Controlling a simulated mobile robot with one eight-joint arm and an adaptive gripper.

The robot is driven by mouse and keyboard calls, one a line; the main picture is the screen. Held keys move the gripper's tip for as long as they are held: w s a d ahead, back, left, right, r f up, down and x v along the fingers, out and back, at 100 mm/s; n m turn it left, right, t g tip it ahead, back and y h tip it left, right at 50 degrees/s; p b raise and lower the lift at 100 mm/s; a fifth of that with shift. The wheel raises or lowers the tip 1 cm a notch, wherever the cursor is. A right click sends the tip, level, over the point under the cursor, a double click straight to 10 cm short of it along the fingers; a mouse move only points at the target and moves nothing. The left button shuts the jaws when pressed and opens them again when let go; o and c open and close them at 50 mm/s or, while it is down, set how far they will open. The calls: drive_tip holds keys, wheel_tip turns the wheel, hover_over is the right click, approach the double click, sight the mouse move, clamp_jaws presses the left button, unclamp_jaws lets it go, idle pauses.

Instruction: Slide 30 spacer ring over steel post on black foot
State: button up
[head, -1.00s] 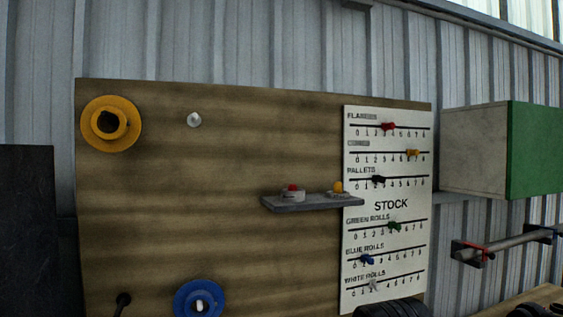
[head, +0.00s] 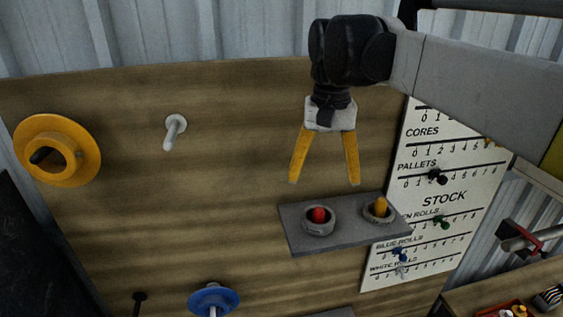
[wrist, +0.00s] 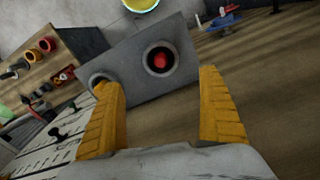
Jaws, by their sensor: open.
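My gripper (head: 323,181) is open and empty, pointing down in front of the board, above a small grey shelf. In the wrist view, its yellow fingers (wrist: 161,115) stand apart, with the shelf beyond them. I cannot make out a ring marked 30. I cannot pick out a steel post on a black foot either. Several small ring-like parts (wrist: 38,47) show on a wooden bench at the left of the wrist view, too small to read.
The grey shelf (head: 296,235) bears two cups, one with a red piece (head: 319,214), one with a yellow piece (head: 381,206). A yellow flange (head: 77,150), a bare peg (head: 174,130) and a blue flange (head: 205,300) are on the board. A stock chart (head: 440,215) stands right.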

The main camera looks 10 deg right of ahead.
sight(320, 209)
drive_tip(key=f, duration=0.3)
drive_tip(key=s+f, duration=0.1)
drive_tip(key=shift+a+f, duration=0.2)
drive_tip(key=shift+f, duration=0.15)
drive_tip(key=shift+w+f+p, duration=0.2)
drive_tip(key=shift+f+p, duration=0.25)
drive_tip(key=shift+f, duration=0.25)
wheel_tip(320, 209, down, 4)
drive_tip(key=shift+s+a+r+p, duration=0.1)
drive_tip(key=shift+r+p, duration=0.15)
drive_tip(key=shift+p, duration=0.3)
drive_tip(key=shift+f, duration=0.45)
drive_tip(key=c, duration=1.5)
drive_tip(key=shift+c, duration=0.2)
